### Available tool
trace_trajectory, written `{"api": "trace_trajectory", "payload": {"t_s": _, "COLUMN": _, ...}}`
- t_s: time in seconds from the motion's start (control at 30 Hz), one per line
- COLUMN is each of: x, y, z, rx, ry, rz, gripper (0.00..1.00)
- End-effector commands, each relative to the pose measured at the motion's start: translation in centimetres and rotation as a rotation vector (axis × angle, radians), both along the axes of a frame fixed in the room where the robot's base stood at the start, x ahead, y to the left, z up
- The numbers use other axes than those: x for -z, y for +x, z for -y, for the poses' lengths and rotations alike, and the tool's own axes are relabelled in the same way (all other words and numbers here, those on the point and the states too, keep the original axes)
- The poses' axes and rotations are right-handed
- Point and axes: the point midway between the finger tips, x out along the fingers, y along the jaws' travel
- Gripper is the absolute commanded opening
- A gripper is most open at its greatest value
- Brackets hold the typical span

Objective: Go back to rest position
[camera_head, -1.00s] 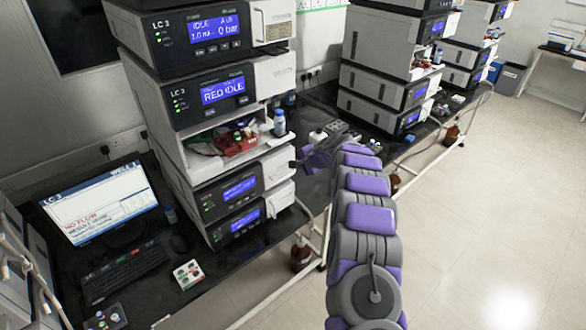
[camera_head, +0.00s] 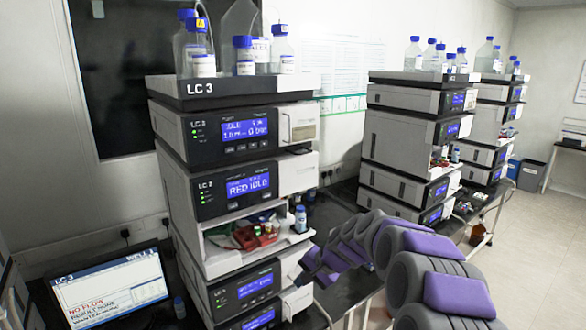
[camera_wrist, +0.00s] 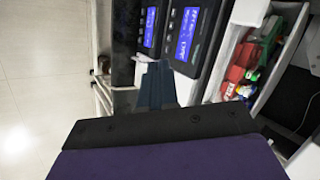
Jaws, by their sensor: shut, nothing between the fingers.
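My gripper (camera_head: 308,263) is at the end of my purple and grey arm, to the right of the lower modules of the LC 3 stack (camera_head: 234,88) in the head view. Its fingers are too small to make out there. In the wrist view the dark fingers of my gripper (camera_wrist: 157,86) are together, with nothing held between them. They point towards the lower modules with blue screens (camera_wrist: 188,36); whether they touch anything cannot be told.
An open compartment (camera_head: 215,262) holds red and green items, with a small blue-capped bottle (camera_head: 300,218) at its right edge. Blue-capped bottles (camera_head: 244,58) stand on the stack. A monitor (camera_head: 108,290) is lower left. More stacks (camera_head: 395,143) stand behind; open floor (camera_head: 535,235) lies right.

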Motion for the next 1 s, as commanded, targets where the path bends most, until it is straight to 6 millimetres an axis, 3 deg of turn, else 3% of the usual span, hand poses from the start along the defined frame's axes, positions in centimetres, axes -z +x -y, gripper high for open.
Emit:
{"api": "trace_trajectory", "payload": {"t_s": 0.2, "x": -1.9, "y": -8.6, "z": -0.3, "rx": -0.147, "ry": -0.092, "rz": -0.033, "gripper": 0.00}}
{"api": "trace_trajectory", "payload": {"t_s": 0.43, "x": -2.3, "y": -17.9, "z": 0.8, "rx": -0.282, "ry": -0.204, "rz": -0.081, "gripper": 0.00}}
{"api": "trace_trajectory", "payload": {"t_s": 0.67, "x": -1.7, "y": -27.3, "z": 3.2, "rx": -0.394, "ry": -0.327, "rz": -0.142, "gripper": 0.00}}
{"api": "trace_trajectory", "payload": {"t_s": 1.0, "x": 0.7, "y": -40.8, "z": 8.2, "rx": -0.507, "ry": -0.504, "rz": -0.256, "gripper": 0.00}}
